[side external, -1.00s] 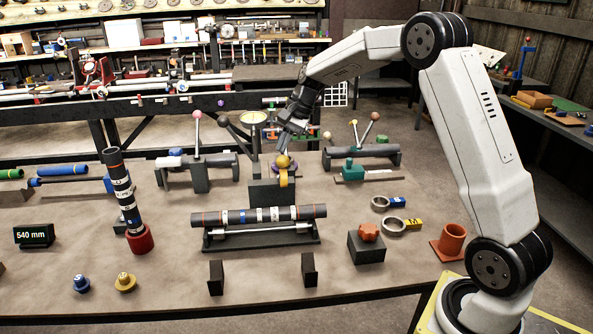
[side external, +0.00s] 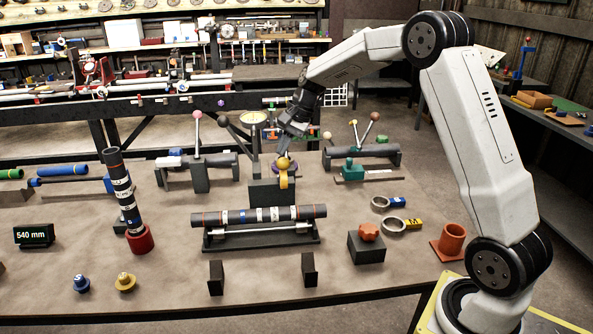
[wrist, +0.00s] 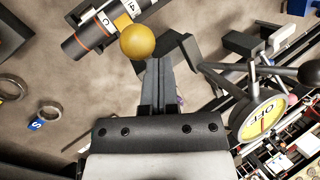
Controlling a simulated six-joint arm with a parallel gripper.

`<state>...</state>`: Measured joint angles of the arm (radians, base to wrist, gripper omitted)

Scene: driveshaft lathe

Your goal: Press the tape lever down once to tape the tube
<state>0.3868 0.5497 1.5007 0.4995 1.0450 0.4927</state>
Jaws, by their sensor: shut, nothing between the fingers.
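The tape lever's yellow ball knob (side external: 284,163) stands above a dark block (side external: 264,192) behind the tube. The dark tube (side external: 240,217) lies level on a black cradle (side external: 262,241), with white and blue bands and orange rings. In the wrist view the knob (wrist: 137,41) is just beyond my fingertips, slightly left, overlapping the tube's outline (wrist: 88,40). My gripper (side external: 285,151) is shut and empty, pointing down at the knob from above and behind. I cannot tell whether the fingertips touch it.
A dark tube (side external: 121,190) stands upright in a red holder (side external: 139,240) at left. Clamps with levers (side external: 198,165) stand behind left, and another (side external: 362,155) behind right. Tape rolls (side external: 394,225) and an orange knob on a dark block (side external: 367,248) lie right. A dial gauge (wrist: 262,116) is near my gripper.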

